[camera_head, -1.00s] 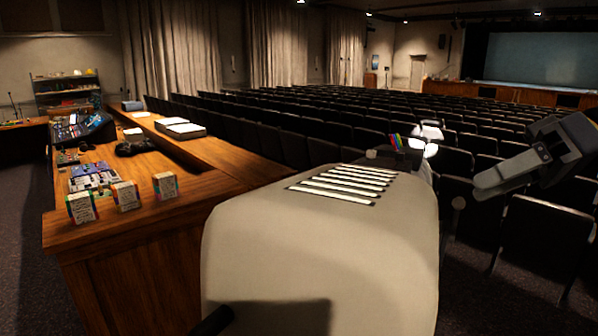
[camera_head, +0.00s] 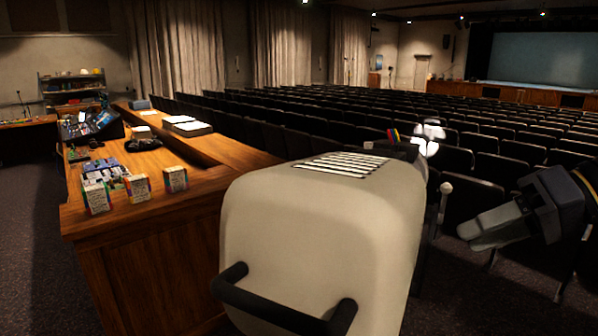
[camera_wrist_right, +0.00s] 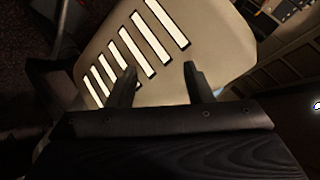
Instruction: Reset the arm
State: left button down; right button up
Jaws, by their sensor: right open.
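My right gripper (camera_head: 468,232) is at the right of the head view, in front of the dark auditorium seats, with its fingers pointing left. In the right wrist view, its two dark fingers (camera_wrist_right: 159,68) stand well apart with nothing held between them. The gripper is open and empty. I do not make out my left gripper in either view.
A wooden desk (camera_head: 150,245) stands at the left. Several small patterned boxes (camera_head: 138,188) stand on its near end, with a mixing console (camera_head: 88,124) and white papers (camera_head: 188,126) farther back. Rows of dark seats (camera_head: 475,210) fill the right and back. Dark carpet (camera_head: 35,235) is clear at the left.

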jog(key=s+a+f+m+h, duration=0.1)
jog(key=s+f, duration=0.3)
jog(key=f, duration=0.6)
jog(key=s+a+f+m+t+h, duration=0.1)
jog(key=s+f+m+h, duration=0.1)
jog(key=f, duration=0.7)
jog(key=s+a+f+m+h, duration=0.1)
jog(key=s+f+m+h, duration=0.1)
jog(key=s+f, duration=0.5)
notch_tip(320, 180, down, 4)
jog(key=shift+a+r+t+h, duration=0.15)
jog(key=shift+t+h, duration=0.25)
jog(key=shift+h, duration=0.2)
